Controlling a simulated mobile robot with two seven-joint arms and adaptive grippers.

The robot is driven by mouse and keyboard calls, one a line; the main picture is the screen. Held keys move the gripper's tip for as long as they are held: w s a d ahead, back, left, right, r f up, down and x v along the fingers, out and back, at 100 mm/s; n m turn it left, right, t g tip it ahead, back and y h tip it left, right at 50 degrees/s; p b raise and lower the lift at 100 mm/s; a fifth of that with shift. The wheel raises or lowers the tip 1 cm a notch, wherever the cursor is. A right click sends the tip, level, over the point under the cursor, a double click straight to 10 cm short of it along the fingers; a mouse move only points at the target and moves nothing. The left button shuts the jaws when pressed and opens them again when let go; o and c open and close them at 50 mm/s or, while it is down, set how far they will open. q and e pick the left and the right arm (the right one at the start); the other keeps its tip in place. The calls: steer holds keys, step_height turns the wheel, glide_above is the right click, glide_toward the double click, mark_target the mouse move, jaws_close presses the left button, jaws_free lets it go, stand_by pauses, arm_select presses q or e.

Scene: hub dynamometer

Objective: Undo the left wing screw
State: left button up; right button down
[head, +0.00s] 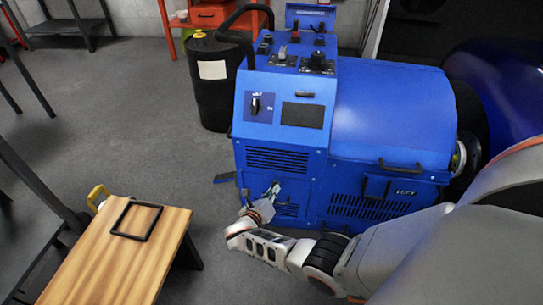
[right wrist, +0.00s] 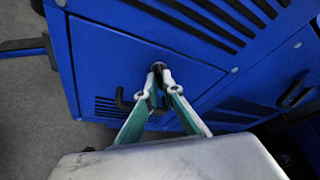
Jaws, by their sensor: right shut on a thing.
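The blue dynamometer cabinet (head: 285,120) stands in the middle of the head view. Its lower front panel (right wrist: 105,60) fills much of the right wrist view. My right gripper (right wrist: 161,88) reaches this panel, and its two green-and-white fingers come together on the left wing screw (right wrist: 158,67) near the panel's edge. Only a small part of the screw shows between the fingertips. In the head view my right gripper (head: 271,193) is at the cabinet's lower left front, and the screw is hidden there. My left gripper is not in view.
A black handle (right wrist: 122,99) sits on the panel just left of the fingers. A wooden table (head: 120,262) with a black frame (head: 137,220) stands at the lower left. A black drum (head: 212,85) stands behind the cabinet's left side. Open floor (head: 125,130) lies left of the cabinet.

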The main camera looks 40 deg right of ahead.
steer(key=n+h+b, duration=0.1)
steer(key=n+b, duration=0.1)
steer(key=n+h+b, duration=0.1)
steer(key=n, duration=0.2)
steer(key=f+n+g+h+b, duration=0.1)
steer(key=n+h+b, duration=0.1)
steer(key=shift+n+b, duration=0.3)
steer(key=shift+n, duration=0.1)
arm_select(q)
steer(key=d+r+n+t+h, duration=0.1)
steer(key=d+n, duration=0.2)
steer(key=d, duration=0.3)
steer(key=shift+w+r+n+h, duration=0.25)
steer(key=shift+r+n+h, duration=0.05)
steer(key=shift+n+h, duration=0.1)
arm_select(e)
steer(key=shift+w+n, duration=0.1)
steer(key=shift+n, duration=0.3)
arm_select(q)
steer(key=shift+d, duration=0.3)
arm_select(e)
steer(key=shift+r, duration=0.15)
steer(key=c, duration=2.2)
jaws_free()
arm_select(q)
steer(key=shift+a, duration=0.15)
